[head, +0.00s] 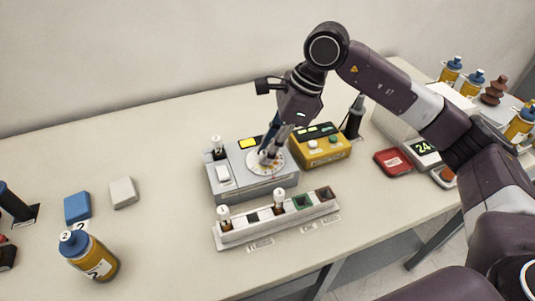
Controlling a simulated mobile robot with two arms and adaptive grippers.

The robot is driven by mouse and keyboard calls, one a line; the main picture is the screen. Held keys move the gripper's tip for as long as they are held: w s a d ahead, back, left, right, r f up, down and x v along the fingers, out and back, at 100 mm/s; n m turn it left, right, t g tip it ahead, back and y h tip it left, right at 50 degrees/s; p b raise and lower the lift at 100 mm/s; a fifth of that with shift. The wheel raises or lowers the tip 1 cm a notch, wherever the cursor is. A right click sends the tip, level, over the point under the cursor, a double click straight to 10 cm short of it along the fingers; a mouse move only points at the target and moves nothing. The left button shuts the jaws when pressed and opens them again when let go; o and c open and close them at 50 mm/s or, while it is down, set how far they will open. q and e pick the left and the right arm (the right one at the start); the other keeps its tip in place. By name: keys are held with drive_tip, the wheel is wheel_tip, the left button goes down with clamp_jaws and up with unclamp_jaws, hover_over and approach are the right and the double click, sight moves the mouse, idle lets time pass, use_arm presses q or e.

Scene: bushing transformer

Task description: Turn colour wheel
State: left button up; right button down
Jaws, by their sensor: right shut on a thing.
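The colour wheel (254,166) is a pale round dial on top of a grey box-shaped device (232,184) in the middle of the table. The device also has a yellow display at its back and a small vial at its left back corner. My right gripper (266,157) points down at the wheel from above. It is shut on the wheel's centre knob, which its fingers mostly hide. The wheel's right part is covered by the gripper. My left gripper is not in view.
A yellow device (322,148) stands close on the right. A white rack (262,231) with vials lies in front. A red tray (393,162) and a scale (424,149) are farther right. A numbered bottle (90,257) stands front left. The table's left back is clear.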

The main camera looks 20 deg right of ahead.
drive_tip(key=shift+m+t+b, duration=0.5)
drive_tip(key=shift+m+b, duration=0.15)
drive_tip(key=shift+m, duration=0.35)
drive_tip(key=shift+r, duration=0.1)
drive_tip(key=c, duration=1.8)
unclamp_jaws()
drive_tip(key=shift+d+r, duration=0.1)
drive_tip(key=shift+r, duration=0.1)
drive_tip(key=v, duration=1.1)
drive_tip(key=shift+r, duration=0.3)
